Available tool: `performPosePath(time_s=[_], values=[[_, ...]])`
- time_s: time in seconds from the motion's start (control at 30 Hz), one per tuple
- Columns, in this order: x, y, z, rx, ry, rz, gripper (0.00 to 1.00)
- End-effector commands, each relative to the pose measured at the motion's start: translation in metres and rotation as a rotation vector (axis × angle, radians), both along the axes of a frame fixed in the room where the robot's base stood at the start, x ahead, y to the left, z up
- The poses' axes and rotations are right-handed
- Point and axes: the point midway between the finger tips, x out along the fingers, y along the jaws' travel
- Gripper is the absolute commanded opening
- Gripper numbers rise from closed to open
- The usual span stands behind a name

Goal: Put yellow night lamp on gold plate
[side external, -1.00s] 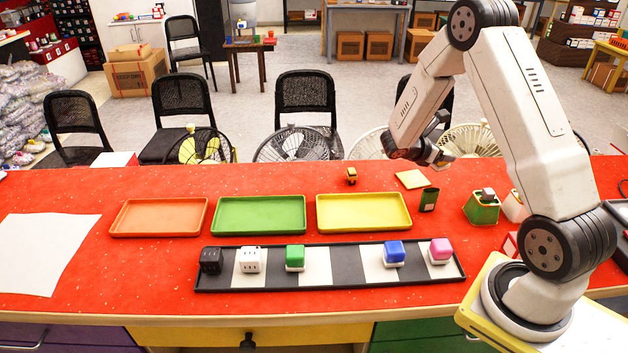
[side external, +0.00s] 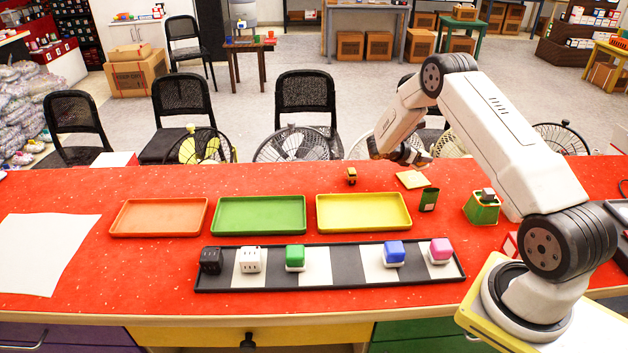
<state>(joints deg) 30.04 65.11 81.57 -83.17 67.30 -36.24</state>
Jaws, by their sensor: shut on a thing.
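My gripper (side external: 410,156) is above the back edge of the red counter, behind and to the right of the yellow tray. It is shut on a small yellowish thing (side external: 424,160), which seems to be the yellow night lamp; it is tiny and partly hidden by the jaws. The gold plate seems to be the yellow tray (side external: 363,229), empty, to the right of the green tray. A black and white strip (side external: 318,280) in front bears black, white, green, blue and pink cube lamps, with no yellow one among them.
Green (side external: 259,231) and orange (side external: 157,232) trays stand empty to the left. A flat yellow square (side external: 412,180), a small gold object (side external: 351,175), a dark green cup (side external: 429,199) and a green holder (side external: 482,209) stand near the back right. White paper (side external: 45,250) lies at left.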

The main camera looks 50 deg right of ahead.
Motion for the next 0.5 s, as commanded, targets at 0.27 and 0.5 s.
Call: performPosePath(time_s=[0.27, 0.5], values=[[0.008, -0.007, -0.013, 0.000, 0.000, -0.001, 0.06], [0.009, -0.008, -0.014, 0.000, 0.000, -0.001, 0.06]])
